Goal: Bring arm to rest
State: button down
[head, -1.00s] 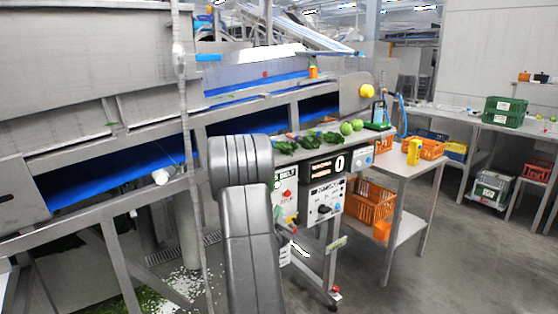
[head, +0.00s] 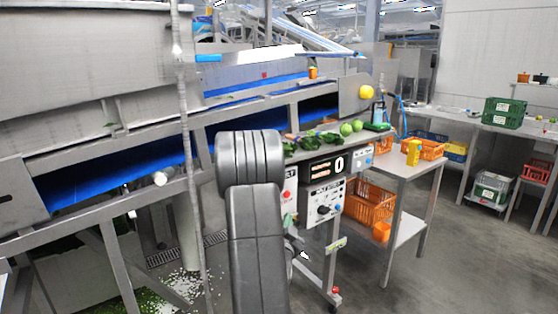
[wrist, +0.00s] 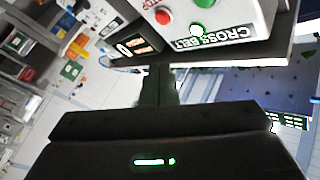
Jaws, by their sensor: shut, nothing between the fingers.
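My gripper (wrist: 158,82) shows in the wrist view as dark fingers held together beyond the dark gripper body, with nothing between them. It is close to a white control box (wrist: 215,20) with a red and a green button.
A steel bench with leafy greens (head: 318,138), green balls (head: 351,127) and a counter display (head: 326,167) stands just right of my arm. A side table holds a yellow bottle (head: 413,152) and orange crates (head: 369,200). The conveyor (head: 110,185) fills the left.

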jog(key=shift+w+a, duration=0.1)
jog(key=shift+w, duration=0.05)
jog(key=w+a, duration=0.1)
jog(key=w, duration=0.1)
jog(key=w+a, duration=0.2)
jog(key=shift+f, duration=0.2)
jog(key=shift+w+a+b, duration=0.1)
jog(key=shift+w+b, duration=0.15)
jog(key=shift+b, duration=0.95)
jog(key=p, duration=0.4)
jog(key=shift+s+r, duration=0.2)
jog(key=shift+r, duration=0.2)
